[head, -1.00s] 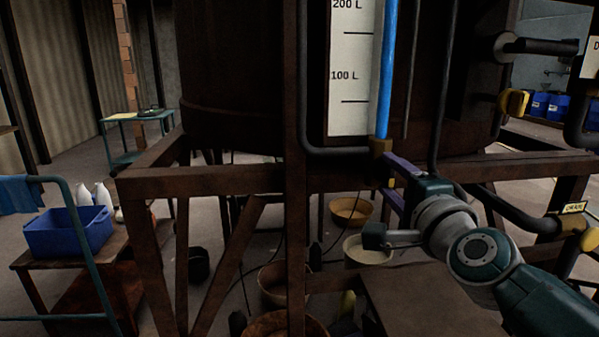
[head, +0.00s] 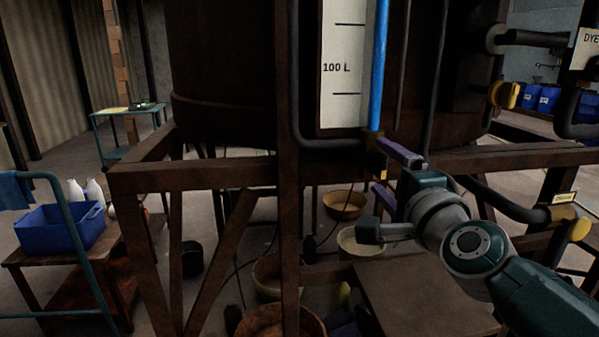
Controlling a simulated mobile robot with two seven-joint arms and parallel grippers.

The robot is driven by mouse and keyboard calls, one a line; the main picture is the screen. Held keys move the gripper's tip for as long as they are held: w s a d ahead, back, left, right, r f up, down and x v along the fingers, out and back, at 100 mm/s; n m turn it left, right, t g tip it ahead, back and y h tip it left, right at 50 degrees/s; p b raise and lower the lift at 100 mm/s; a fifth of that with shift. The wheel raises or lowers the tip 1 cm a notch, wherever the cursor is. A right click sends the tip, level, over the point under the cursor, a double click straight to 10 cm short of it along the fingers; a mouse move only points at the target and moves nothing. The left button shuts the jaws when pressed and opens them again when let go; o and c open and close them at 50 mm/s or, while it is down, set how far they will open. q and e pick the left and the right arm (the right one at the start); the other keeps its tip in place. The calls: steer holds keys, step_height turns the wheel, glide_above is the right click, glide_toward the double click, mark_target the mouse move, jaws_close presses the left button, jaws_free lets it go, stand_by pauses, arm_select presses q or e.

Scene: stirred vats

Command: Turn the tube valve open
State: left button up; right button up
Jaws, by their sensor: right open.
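The blue sight tube (head: 378,65) runs down beside a white litre scale (head: 343,80) on the dark vat. At its foot is a brownish-yellow valve fitting (head: 376,140), with a small yellow part just below it, partly hidden by my right gripper. My right gripper (head: 381,168) has purple fingers and comes in from the lower right. It is open, one finger above the other, with its tips at the valve. I cannot tell whether the fingers touch it. My left gripper is not in view.
The rusty vat frame (head: 288,230) stands around the valve. Yellow-handled valves (head: 505,95) and a drain valve (head: 578,228) are on pipes at right. Several tubs, including a tan one (head: 345,204), stand below. A blue crate (head: 60,230) is at left.

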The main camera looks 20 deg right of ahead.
steer(key=v, duration=0.9)
steer(key=shift+s, duration=0.25)
steer(key=shift+a+p, duration=0.2)
steer(key=shift+p, duration=0.1)
